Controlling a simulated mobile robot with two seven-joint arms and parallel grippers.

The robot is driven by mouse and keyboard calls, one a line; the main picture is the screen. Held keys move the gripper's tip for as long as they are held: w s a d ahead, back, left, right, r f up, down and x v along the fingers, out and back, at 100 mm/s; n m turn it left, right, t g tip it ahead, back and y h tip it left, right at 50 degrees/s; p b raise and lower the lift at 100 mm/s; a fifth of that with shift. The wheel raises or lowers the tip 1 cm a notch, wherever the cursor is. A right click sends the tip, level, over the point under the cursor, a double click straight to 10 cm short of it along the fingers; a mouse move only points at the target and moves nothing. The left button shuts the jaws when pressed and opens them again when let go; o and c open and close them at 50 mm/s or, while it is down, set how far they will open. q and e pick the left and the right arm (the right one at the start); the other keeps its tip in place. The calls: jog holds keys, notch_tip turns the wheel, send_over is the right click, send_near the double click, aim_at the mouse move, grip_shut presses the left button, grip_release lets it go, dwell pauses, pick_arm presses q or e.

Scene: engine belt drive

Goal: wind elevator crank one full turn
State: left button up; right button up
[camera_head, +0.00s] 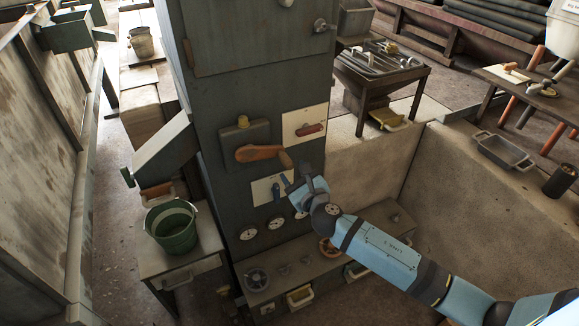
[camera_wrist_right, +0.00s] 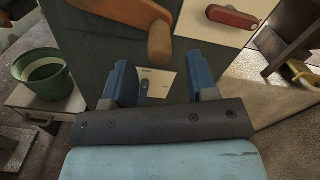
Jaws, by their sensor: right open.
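The crank (camera_head: 258,153) is an orange-brown arm on the front of a tall dark green cabinet. Its rounded brown handle (camera_head: 286,160) sticks out at the right end. In the right wrist view the crank arm (camera_wrist_right: 122,12) crosses the top, and the handle (camera_wrist_right: 159,44) points toward the camera. My right gripper (camera_head: 294,178) is just below the handle in the head view. In the wrist view its two blue fingers (camera_wrist_right: 160,66) are spread, with the handle beyond and above the gap between them. Nothing is between the fingers. My left gripper is out of view.
A red lever (camera_head: 311,129) on a pale plate sits right of the crank. A blue lever (camera_head: 276,191) and several round gauges (camera_head: 248,232) are below. A green bucket (camera_head: 172,228) stands on a side table at left. A low concrete wall (camera_head: 480,185) is at right.

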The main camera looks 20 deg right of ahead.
aim_at(291, 168)
jog(key=shift+w+a, duration=0.1)
jog(key=shift+w, duration=1.75)
grip_shut()
